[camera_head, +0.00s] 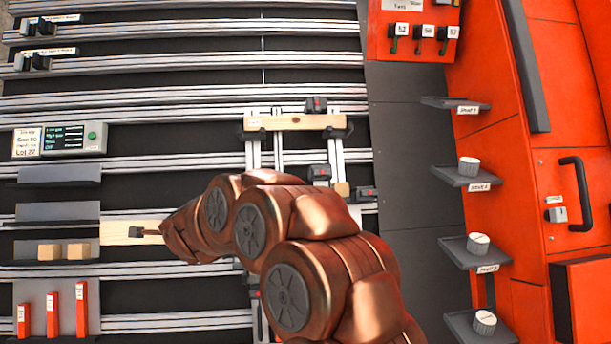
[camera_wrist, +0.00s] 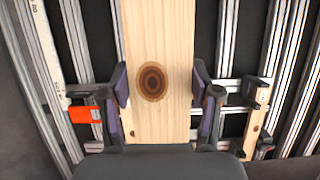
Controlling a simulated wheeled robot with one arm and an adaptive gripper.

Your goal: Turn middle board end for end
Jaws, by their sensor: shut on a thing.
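A pale wooden board (camera_wrist: 158,40) with a dark round knot runs lengthwise between the fingers of my gripper (camera_wrist: 159,92) in the wrist view. The fingers are shut on its two long sides. In the camera_head view only the left part of this board (camera_head: 116,233) shows, over the rails; my copper arm hides the rest. Another wooden board (camera_head: 300,122) lies crosswise at the top of the rail fixture (camera_head: 254,155). A small piece of wood (camera_head: 342,189) shows lower in the fixture, to the right of my arm; I cannot tell its full length.
Black clamps (camera_head: 319,172) sit along the fixture. Small shelves (camera_head: 467,175) with white-topped cylinders project from the orange cabinet (camera_head: 500,150) at right.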

